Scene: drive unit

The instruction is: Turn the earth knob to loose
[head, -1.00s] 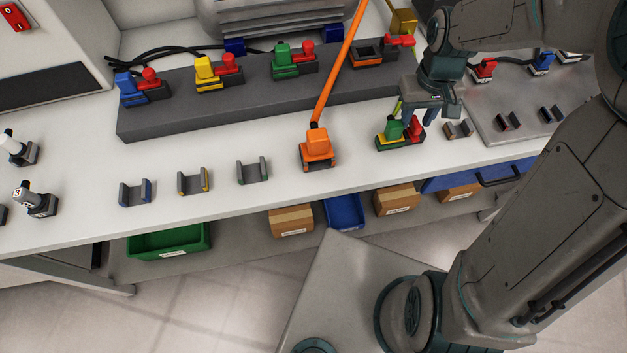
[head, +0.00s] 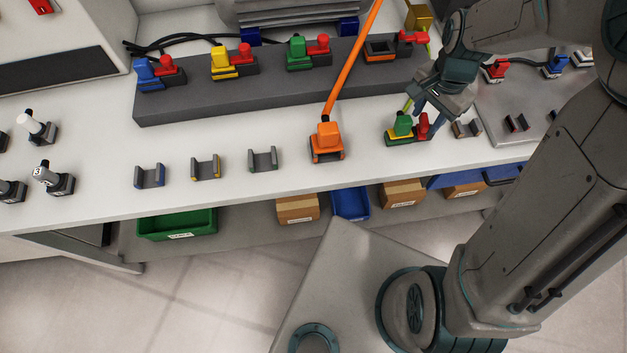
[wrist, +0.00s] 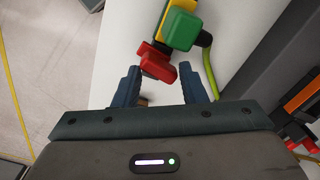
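The earth connector (head: 403,126) has a green block on a yellow-green body and stands near the bench's front edge, with a green-yellow cable behind it. Its red knob (head: 423,126) is on its right side. In the wrist view the red knob (wrist: 158,67) is a bar lying slantwise, just ahead of and between the fingertips; the green block (wrist: 180,29) is beyond it. My gripper (head: 433,110) is above and behind the knob, fingers pointing down at it. In the wrist view my gripper (wrist: 160,80) is open, with a gap between the fingers and the knob. I cannot tell contact.
An orange connector (head: 326,142) with a thick orange cable stands to the left. Empty holders (head: 262,160) line the bench front. A grey block (head: 200,99) carries blue, yellow and green connectors with red knobs. Another empty holder (head: 466,129) is just right of the earth connector.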

